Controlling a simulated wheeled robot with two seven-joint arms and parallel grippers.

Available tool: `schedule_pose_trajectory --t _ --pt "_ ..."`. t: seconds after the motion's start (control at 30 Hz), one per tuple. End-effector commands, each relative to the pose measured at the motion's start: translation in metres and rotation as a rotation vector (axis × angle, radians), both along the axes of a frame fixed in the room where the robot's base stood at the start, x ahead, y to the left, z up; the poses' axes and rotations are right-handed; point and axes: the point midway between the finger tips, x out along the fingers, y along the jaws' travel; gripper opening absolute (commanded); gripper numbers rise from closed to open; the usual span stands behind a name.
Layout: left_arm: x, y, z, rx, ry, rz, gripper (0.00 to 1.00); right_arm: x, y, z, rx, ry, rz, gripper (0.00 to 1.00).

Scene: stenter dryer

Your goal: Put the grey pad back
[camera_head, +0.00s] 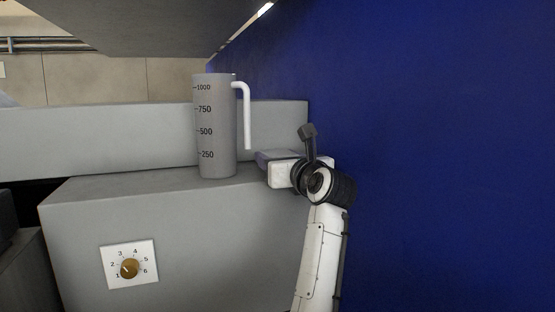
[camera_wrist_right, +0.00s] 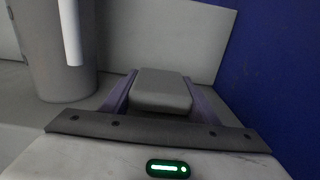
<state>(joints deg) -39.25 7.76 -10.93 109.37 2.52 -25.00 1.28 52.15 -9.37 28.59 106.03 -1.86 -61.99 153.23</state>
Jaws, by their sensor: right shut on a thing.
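The grey pad (camera_wrist_right: 160,91) is a small block with rounded edges. It sits between the two purple-grey fingers of my right gripper (camera_wrist_right: 162,80), which is shut on it. In the head view my right gripper (camera_head: 268,156) is low over the back right of the grey machine top (camera_head: 130,188), right of the jug. The pad is mostly hidden there by the gripper, and I cannot tell whether it touches the top. My left gripper is not in view.
A grey measuring jug (camera_head: 214,130) with a white handle (camera_head: 246,115) stands just left of my right gripper. A raised grey ledge (camera_head: 100,140) runs behind. A blue wall (camera_head: 450,150) closes the right side. A dial (camera_head: 129,268) is on the machine front.

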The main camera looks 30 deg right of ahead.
Motion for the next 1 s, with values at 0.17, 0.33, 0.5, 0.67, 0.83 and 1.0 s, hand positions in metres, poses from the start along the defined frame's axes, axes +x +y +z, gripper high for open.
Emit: schedule_pose_trajectory --t 0.17,0.33,0.5,0.67,0.83,1.0 --pt "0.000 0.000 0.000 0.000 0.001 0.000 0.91 0.000 0.000 -0.004 -0.001 -0.003 0.001 0.29" --pt "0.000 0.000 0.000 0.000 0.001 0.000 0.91 0.000 0.000 -0.004 0.000 -0.002 0.001 0.29" --pt "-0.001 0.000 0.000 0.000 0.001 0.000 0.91 0.000 0.001 -0.009 0.000 -0.002 0.002 0.29" --pt "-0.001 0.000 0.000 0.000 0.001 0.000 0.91 0.000 0.001 -0.014 0.000 -0.002 0.001 0.29" --pt "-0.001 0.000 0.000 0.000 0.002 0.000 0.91 0.000 0.000 -0.016 0.000 0.000 0.001 0.58" --pt "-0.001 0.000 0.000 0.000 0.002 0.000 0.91 0.000 0.000 -0.017 0.000 0.001 0.001 0.73"
